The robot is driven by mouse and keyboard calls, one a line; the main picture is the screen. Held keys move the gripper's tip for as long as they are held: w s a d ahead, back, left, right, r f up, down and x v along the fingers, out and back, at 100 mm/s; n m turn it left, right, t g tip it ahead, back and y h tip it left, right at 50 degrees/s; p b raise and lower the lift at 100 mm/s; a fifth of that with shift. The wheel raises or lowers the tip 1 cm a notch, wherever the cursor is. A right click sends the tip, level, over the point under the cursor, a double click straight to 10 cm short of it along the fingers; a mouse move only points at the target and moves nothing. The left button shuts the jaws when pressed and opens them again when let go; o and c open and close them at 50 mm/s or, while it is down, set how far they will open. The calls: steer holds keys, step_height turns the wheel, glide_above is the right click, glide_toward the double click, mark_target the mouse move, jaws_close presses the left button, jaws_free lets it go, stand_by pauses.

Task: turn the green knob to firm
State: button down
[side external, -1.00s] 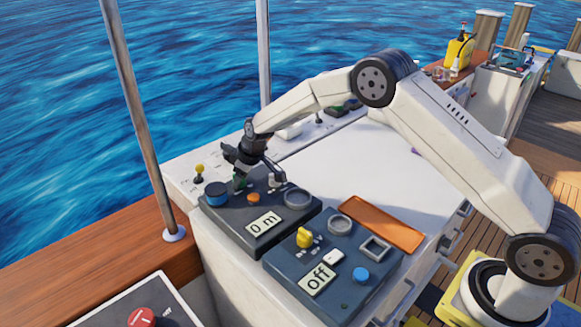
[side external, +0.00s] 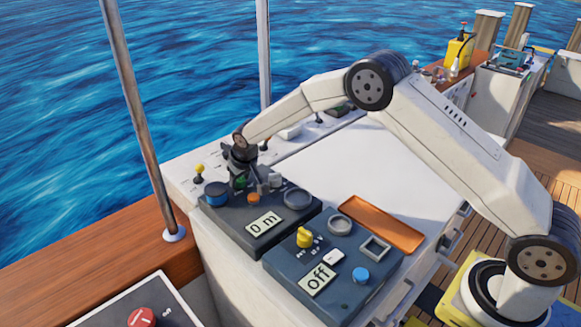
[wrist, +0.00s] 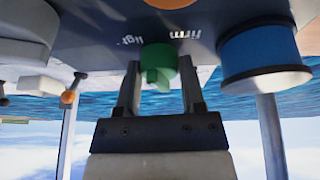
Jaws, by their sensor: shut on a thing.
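The green knob (wrist: 158,62) is on the dark panel (side external: 250,238) and sits between the two fingers of my gripper (wrist: 160,80) in the wrist view. My gripper is shut on it. In the side view my gripper (side external: 245,188) stands at the panel's far end and hides most of the knob, with only a bit of green showing. The wrist view shows the panel tilted over, with the word "firm" (wrist: 185,33) and a second label, probably "light" (wrist: 130,42), next to the knob. I cannot tell which label the knob points to.
A blue round knob (side external: 216,195) stands close to the left of my gripper. An orange button (side external: 253,198), a grey ring (side external: 298,198) and a "0 m" display (side external: 263,223) share the panel. A second panel (side external: 350,293) with a yellow knob (side external: 304,237) lies nearer the camera.

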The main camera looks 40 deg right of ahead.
steer(key=m+h, duration=0.1)
steer(key=m, duration=0.1)
steer(key=m+h, duration=0.1)
steer(key=m, duration=0.2)
steer(key=shift+a+g, duration=0.15)
steer(key=shift+g, duration=0.25)
steer(key=m, duration=0.2)
steer(key=m+g+h, duration=0.1)
steer(key=m, duration=0.2)
steer(key=shift+w+a+m+g, duration=0.1)
steer(key=shift+w+m+g, duration=0.05)
steer(key=shift+m+g, duration=0.15)
steer(key=shift+c, duration=1)
jaws_free()
steer(key=v, duration=0.7)
steer(key=shift+a+r, duration=0.25)
steer(key=shift+r, duration=0.1)
